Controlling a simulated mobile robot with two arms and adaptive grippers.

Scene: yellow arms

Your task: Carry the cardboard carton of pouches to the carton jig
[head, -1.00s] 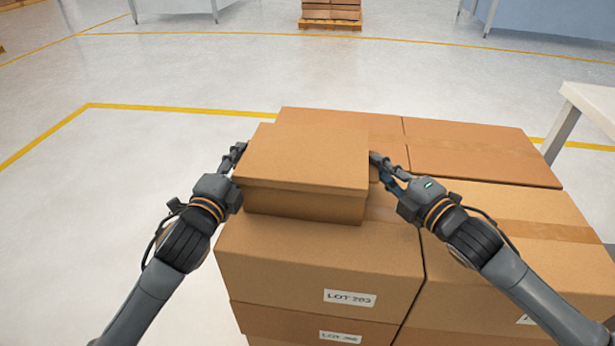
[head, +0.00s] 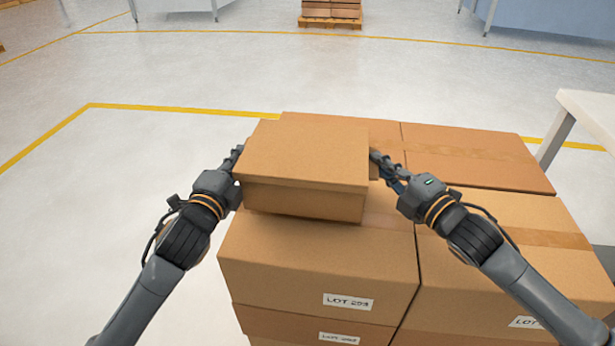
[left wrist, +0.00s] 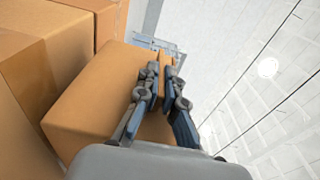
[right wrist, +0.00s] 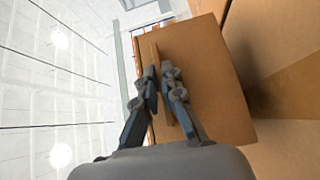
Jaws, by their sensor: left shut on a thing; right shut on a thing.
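The cardboard carton (head: 305,165) is a closed brown box with an overhanging lid, held above the front left of a stack of larger boxes. Its contents are hidden. My left gripper (head: 238,152) is shut on its left side, and my right gripper (head: 378,160) is shut on its right side. In the left wrist view the fingers (left wrist: 160,85) pinch a thin edge of the carton (left wrist: 95,100). In the right wrist view the fingers (right wrist: 163,85) pinch a similar edge of the carton (right wrist: 205,85). I cannot make out a carton jig.
The stack of large boxes (head: 320,270) carries LOT labels and fills the space below the carton. A white table (head: 590,105) stands at the right edge. A pallet with boxes (head: 331,12) is far back. The floor at the left is open, with yellow lines.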

